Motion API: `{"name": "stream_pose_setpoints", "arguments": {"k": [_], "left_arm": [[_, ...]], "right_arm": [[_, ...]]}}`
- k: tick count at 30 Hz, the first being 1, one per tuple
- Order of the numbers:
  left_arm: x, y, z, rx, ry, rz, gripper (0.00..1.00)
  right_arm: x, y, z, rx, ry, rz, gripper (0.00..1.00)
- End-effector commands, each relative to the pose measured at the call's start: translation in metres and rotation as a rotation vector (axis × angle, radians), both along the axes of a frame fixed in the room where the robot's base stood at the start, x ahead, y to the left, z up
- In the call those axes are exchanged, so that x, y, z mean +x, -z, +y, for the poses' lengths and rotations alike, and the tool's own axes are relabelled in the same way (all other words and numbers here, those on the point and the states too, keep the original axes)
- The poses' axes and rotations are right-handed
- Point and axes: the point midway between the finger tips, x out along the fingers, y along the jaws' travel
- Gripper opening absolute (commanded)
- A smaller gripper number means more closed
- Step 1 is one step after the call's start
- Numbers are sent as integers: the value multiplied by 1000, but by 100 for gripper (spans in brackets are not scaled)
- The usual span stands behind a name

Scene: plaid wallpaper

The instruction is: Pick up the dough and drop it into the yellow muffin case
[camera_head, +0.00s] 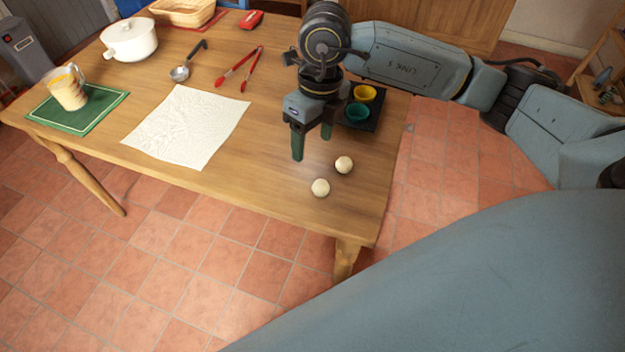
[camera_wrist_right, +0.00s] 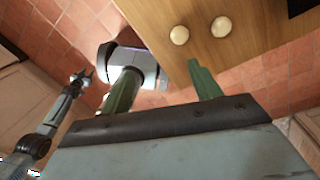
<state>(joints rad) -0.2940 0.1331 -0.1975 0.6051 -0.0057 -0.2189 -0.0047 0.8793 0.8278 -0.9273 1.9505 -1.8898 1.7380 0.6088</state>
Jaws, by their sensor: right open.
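Two round, cream-coloured dough balls lie on the wooden table near its front right corner. The nearer dough ball (camera_head: 320,187) and the farther dough ball (camera_head: 344,164) also show in the right wrist view (camera_wrist_right: 179,35) (camera_wrist_right: 221,27). The yellow muffin case (camera_head: 365,93) stands at the back of a black tray, behind a green muffin case (camera_head: 357,111). My right gripper (camera_head: 312,146) is open and empty above the table, left of the tray and behind the dough balls. My left gripper (camera_wrist_right: 80,77) shows small in the right wrist view, its jaws too small to judge.
The black tray (camera_head: 369,122) sits at the table's right edge. A white cloth (camera_head: 185,128) lies left of my right gripper. Red tongs (camera_head: 240,69), a ladle (camera_head: 187,65), a white pot (camera_head: 130,42) and a jug (camera_head: 68,92) on a green mat (camera_head: 95,120) are farther left.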

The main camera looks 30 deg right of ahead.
Motion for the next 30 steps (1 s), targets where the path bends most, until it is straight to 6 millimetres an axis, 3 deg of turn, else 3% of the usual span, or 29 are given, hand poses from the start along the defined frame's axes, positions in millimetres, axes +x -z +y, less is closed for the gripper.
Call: {"name": "stream_pose_setpoints", "arguments": {"k": [1,2,6,11,20,30], "left_arm": [[0,4,4,5,2,1,36],[1,10,4,5,3,-1,36],[4,29,10,13,6,-5,36],[-1,33,19,25,11,3,36],[-1,40,30,40,16,7,36],[22,40,25,37,10,-16,36]], "right_arm": [[5,-5,-25,-108,29,-18,62],[4,2,-28,-127,32,-17,62],[3,23,-23,-108,27,-11,62],[3,36,-23,-106,26,-7,62],[2,91,-22,-103,24,-6,62],[4,121,-24,-103,25,-7,62]]}}
